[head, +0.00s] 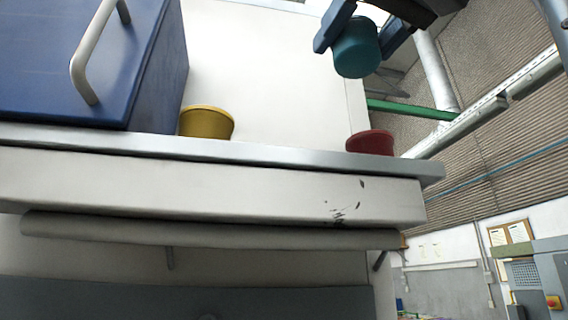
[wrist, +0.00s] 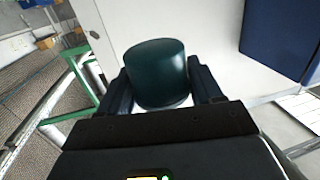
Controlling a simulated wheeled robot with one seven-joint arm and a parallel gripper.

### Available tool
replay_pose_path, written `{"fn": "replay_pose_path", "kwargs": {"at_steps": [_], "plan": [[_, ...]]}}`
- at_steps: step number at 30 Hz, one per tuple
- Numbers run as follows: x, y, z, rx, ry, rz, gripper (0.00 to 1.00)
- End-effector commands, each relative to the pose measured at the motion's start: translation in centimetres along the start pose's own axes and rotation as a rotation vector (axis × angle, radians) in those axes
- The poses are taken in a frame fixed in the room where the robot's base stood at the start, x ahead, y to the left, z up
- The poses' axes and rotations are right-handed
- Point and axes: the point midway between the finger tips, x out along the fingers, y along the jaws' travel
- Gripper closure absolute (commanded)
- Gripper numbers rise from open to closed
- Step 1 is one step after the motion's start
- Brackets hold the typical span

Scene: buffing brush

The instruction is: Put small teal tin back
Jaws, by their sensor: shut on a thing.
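The small teal tin (head: 357,50) is held between the two fingers of my gripper (head: 368,32) at the upper right of the head view. The tin is up in the air, near the right end of the white bench top (head: 270,75). In the wrist view the tin (wrist: 157,72) looks dark green and sits between the dark blue fingers of my gripper (wrist: 160,88), one on each side. My gripper is shut on it.
A yellow tin (head: 207,122) and a red tin (head: 370,143) stand near the bench's front edge. A blue box with a metal handle (head: 150,90) fills the bench's left side. The white surface between them is clear. A green bar (head: 410,109) lies beyond the right end.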

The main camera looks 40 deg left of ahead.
Motion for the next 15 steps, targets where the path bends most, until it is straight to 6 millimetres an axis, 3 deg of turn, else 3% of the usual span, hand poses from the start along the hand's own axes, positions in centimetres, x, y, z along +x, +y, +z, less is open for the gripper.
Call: {"fn": "replay_pose_path", "kwargs": {"at_steps": [15], "plan": [[9.2,-4.2,5.3,0.002,-0.003,-0.002,0.68]]}}
